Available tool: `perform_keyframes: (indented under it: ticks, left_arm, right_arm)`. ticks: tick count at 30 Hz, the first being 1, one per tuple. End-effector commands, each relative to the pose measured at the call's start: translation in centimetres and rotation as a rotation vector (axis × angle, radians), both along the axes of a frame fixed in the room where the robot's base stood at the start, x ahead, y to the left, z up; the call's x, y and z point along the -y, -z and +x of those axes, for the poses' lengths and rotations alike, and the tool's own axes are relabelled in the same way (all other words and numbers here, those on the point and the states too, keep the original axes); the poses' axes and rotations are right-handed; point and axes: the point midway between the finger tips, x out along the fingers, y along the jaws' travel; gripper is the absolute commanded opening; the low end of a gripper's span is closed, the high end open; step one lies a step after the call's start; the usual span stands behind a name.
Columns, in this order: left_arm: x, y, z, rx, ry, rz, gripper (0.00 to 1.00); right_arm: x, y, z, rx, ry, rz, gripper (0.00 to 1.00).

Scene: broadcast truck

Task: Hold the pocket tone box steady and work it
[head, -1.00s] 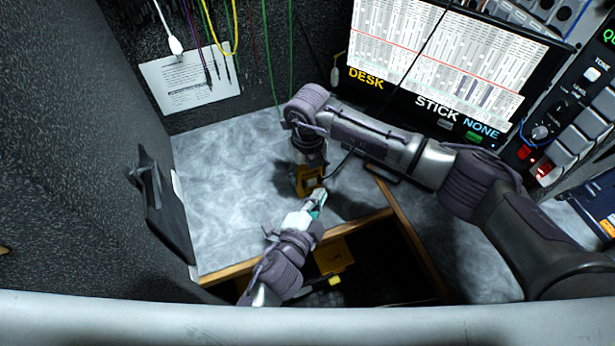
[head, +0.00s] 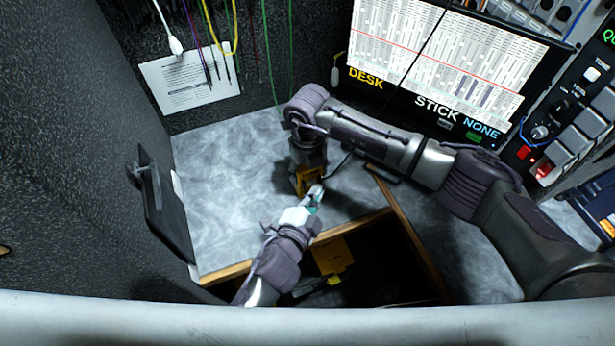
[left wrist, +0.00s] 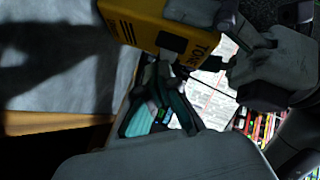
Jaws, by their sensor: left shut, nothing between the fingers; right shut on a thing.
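The pocket tone box is a yellow box (head: 309,181) at the front of the grey desk top, largely covered by my right gripper in the head view. In the left wrist view the yellow box (left wrist: 146,20) shows at the top, with black stripes and the lettering "TONE". My right gripper (head: 309,168) comes down from above and is shut on the box; its dark fingers (left wrist: 200,14) show against it. My left gripper (head: 316,194) is shut and empty, its teal fingertips (left wrist: 160,108) close below the box. I cannot tell whether they touch it.
An open drawer or recess with a wooden edge (head: 255,262) lies in front, holding a yellow item (head: 333,255). A black clipboard-like panel (head: 165,205) hangs on the left wall. A monitor (head: 440,70) stands at the back. The desk's left part (head: 230,190) is clear.

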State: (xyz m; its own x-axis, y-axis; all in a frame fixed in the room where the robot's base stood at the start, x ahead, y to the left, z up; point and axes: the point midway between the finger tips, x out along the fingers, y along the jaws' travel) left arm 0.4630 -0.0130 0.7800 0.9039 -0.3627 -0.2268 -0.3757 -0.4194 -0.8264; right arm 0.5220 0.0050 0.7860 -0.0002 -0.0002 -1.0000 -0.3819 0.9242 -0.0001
Motion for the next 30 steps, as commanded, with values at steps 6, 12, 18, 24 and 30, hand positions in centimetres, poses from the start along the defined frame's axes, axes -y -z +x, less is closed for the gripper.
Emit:
perform_keyframes:
  ticks: [6, 12, 18, 24, 30]
  left_arm:
    - [0.01, 0.00, -0.01, 0.000, 0.000, 0.000, 0.00]
    - [0.01, 0.00, -0.01, 0.000, 0.000, 0.000, 0.00]
    - [-0.02, -0.01, 0.08, 0.000, 0.000, 0.000, 0.00]
    - [-0.27, -0.03, 0.67, 0.000, 0.000, 0.000, 0.00]
    - [-0.38, -0.01, 0.85, 0.000, -0.001, 0.001, 0.00]
  right_arm:
    - [0.02, 0.01, -0.01, -0.001, 0.000, 0.000, 0.23]
    - [0.02, 0.01, -0.01, -0.001, 0.000, 0.000, 0.23]
    - [0.02, 0.02, -0.01, -0.001, 0.000, 0.000, 0.23]
    - [0.02, 0.01, -0.01, -0.001, 0.000, 0.000, 0.23]
    - [0.01, 0.02, -0.04, -0.002, 0.000, -0.001, 0.23]
